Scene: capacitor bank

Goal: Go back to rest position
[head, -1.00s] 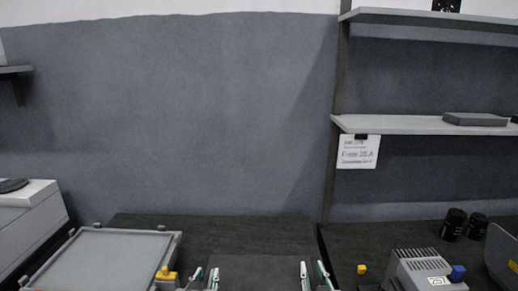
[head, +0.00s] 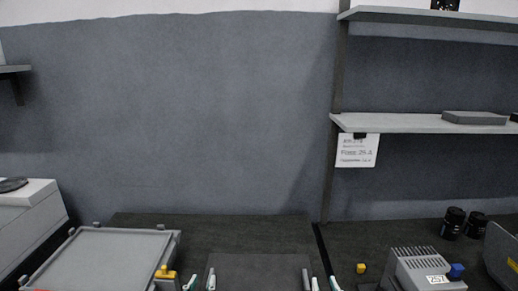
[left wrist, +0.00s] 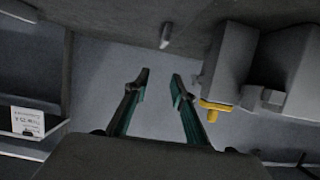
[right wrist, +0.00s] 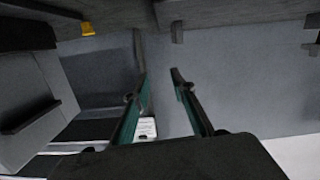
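My left gripper (head: 200,281) shows at the bottom edge of the head view, left of centre. In the left wrist view its two fingers (left wrist: 158,90) stand apart with nothing between them. My right gripper (head: 323,284) shows at the bottom edge, right of centre. In the right wrist view its fingers (right wrist: 160,85) are also apart and empty. Both grippers lie low, and the arms behind them are out of the head view.
A grey tray (head: 100,235) with a yellow piece (head: 165,272) is at left. A finned grey unit (head: 418,268) with a blue knob, a small yellow block (head: 361,268) and two black cylinders (head: 453,223) are at right. Shelves (head: 430,124) carry a paper label (head: 357,150).

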